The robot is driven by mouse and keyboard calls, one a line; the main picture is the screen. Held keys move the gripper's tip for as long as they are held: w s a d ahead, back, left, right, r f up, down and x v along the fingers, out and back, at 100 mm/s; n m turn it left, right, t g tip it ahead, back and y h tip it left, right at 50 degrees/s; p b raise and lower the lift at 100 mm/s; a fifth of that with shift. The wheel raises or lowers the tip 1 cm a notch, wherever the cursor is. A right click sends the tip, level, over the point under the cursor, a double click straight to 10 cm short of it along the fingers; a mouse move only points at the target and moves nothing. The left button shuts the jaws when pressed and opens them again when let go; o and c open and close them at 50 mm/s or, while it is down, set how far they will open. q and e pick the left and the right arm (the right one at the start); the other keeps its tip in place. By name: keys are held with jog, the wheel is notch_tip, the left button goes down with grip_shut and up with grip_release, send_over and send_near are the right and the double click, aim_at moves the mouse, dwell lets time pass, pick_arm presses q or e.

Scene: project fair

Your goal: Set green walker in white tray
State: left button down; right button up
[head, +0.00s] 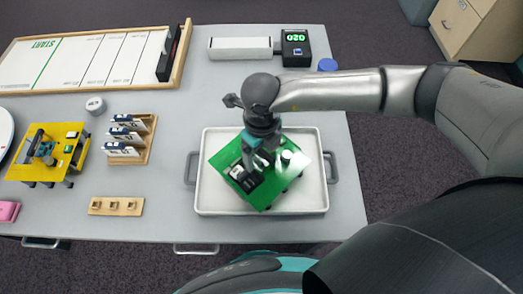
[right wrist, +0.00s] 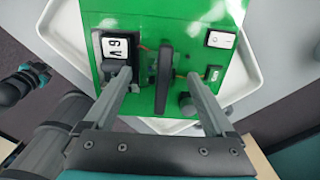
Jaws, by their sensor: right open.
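The green walker (head: 227,157) is a flat green board with small parts on top and short dark legs. It lies turned at an angle over the white tray (head: 310,203), inside its rim. Whether all its legs touch the tray floor is hidden. My right gripper (head: 259,163) is above the walker, pointing down. In the right wrist view my right gripper (right wrist: 163,82) is open, one finger on each side of the walker's dark upright handle (right wrist: 164,65), with gaps between.
Left of the tray are a wooden rack (head: 134,152) with cards, a wooden block (head: 116,207) with holes and a yellow walker (head: 38,163). A timer (head: 295,48) stands behind, near a blue disc (head: 328,65). The grey table is clear right of the tray.

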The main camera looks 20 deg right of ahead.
notch_tip(320, 180, up, 12)
jog(key=p, duration=0.1)
